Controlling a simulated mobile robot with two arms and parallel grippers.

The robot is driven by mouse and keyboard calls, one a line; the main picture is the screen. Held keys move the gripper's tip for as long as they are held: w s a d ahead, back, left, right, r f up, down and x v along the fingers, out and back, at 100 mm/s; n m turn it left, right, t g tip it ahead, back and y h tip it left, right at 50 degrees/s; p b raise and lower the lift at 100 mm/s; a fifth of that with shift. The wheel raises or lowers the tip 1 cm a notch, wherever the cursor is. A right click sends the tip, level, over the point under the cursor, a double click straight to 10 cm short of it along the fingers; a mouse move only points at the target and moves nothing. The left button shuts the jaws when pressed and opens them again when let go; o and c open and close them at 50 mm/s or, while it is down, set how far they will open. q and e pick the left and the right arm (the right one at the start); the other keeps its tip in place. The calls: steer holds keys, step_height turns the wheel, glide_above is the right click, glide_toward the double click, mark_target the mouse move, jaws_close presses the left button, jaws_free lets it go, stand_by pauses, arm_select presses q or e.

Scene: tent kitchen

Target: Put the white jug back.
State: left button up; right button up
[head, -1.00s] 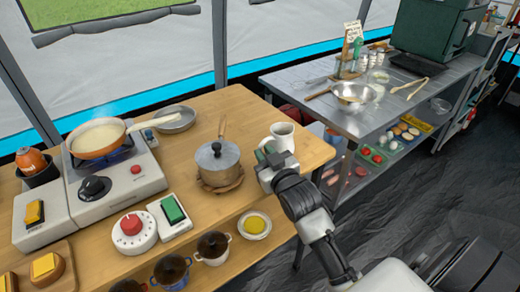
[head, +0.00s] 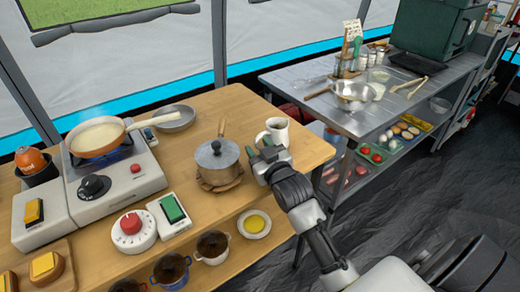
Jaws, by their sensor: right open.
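The white jug (head: 278,131) stands upright on the wooden table (head: 245,107), near its right end. Its handle points left. My right gripper (head: 262,153) is just in front of the jug, on the near side, with its jaws open. The gripper covers the lower near part of the jug, so I cannot tell whether they touch. My left gripper is not in the head view.
A lidded pot (head: 218,164) on a wooden trivet stands just left of the gripper. A stove with a pan (head: 97,138) is farther left. A metal table (head: 340,112) with a bowl (head: 354,94) stands behind right. Several small pots line the lower shelf.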

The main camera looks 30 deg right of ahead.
steer(key=shift+r, duration=0.15)
steer(key=shift+s, duration=0.35)
steer(key=s, duration=1.1)
steer(key=shift+s+a, duration=0.15)
steer(key=shift+a, duration=0.3)
